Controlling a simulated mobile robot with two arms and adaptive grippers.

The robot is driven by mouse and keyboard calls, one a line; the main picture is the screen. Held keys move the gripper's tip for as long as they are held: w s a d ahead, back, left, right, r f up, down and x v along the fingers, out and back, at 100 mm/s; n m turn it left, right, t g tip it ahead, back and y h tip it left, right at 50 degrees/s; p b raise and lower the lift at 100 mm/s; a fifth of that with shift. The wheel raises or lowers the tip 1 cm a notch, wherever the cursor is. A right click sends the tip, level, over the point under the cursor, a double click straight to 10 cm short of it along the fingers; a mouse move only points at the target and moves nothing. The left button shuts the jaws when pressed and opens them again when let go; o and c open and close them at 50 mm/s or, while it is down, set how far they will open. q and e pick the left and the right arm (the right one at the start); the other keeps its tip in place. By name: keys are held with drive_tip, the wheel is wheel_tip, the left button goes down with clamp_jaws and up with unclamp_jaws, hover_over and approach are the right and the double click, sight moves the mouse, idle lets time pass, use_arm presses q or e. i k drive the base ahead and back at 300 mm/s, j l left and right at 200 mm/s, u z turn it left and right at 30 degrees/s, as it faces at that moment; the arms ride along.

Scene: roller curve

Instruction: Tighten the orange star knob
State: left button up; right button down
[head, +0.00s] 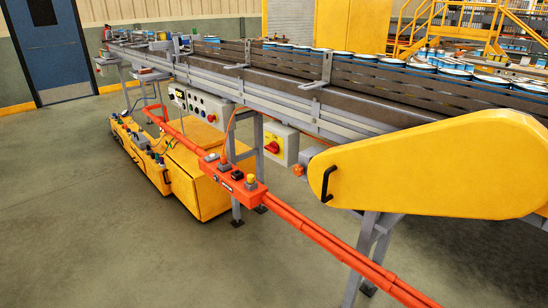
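A small orange knob-like part (298,170) shows beneath the conveyor, just left of the big yellow end cover. It is too small to make out a star shape or how far it is screwed in. Neither of my grippers is in the head view.
An orange-red rail (330,238) with a button box (234,184) runs across the front. The conveyor (345,112) carries several cans behind a side guard. A yellow end cover (425,168) with a black handle stands at right. A red-switch box (280,144) hangs below. The floor at left is clear.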

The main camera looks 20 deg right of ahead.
sight(298, 170)
drive_tip(key=z, duration=0.6)
drive_tip(key=i+j+z, duration=0.2)
drive_tip(key=z, duration=0.15)
drive_tip(key=i+j+z, duration=0.15)
drive_tip(key=j+z, duration=0.2)
drive_tip(key=i+j+z, duration=0.15)
drive_tip(key=j+z, duration=0.2)
